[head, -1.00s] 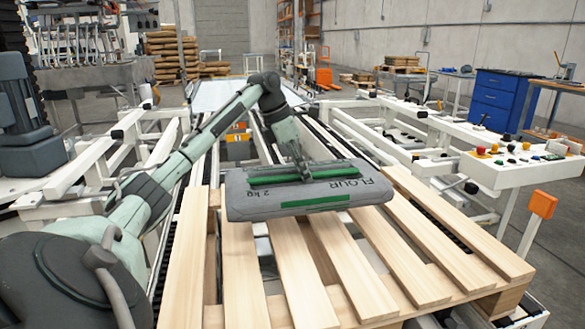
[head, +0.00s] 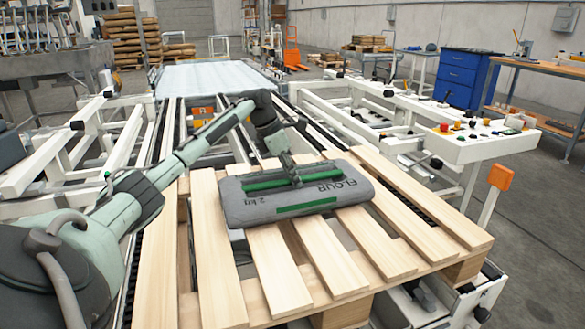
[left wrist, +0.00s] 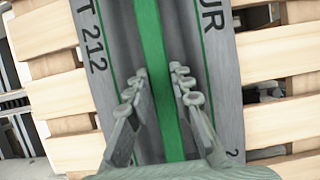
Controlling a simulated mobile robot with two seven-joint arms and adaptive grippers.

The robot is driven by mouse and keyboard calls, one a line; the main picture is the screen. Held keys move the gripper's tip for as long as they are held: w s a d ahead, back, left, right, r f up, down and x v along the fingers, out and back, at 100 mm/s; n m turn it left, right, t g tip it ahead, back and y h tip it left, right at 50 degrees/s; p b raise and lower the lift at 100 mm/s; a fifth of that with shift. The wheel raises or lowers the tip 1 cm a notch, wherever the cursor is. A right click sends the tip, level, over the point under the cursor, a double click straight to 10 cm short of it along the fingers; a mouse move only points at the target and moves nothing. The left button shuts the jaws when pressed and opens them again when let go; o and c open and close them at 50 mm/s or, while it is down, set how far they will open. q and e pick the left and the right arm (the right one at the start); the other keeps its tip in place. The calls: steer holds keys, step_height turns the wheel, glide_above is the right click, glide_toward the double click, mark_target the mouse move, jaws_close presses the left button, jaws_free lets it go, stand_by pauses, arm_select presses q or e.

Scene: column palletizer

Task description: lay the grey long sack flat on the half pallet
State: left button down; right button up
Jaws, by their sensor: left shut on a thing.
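The grey long sack (head: 330,192), marked FLOUR 2 kg with green stripes, lies level across the slats of the wooden half pallet (head: 211,250). It looks to be at slat height, but I cannot see clearly whether its whole underside touches. My left gripper (head: 292,174) is over the middle of the sack, shut on it from above along the top green stripe. My right gripper is not in view.
The pallet stands on a white-framed conveyor (head: 210,75). A control panel (head: 480,140) with coloured buttons and an orange box (head: 500,176) on a post stand to the right. Bare slats show left, right and in front of the sack.

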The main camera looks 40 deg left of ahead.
arm_select(q)
steer(key=c, duration=1.6)
jaws_free()
steer(key=shift+c, duration=0.2)
steer(key=o, duration=0.3)
steer(key=shift+r, duration=0.1)
steer(key=v, duration=1.2)
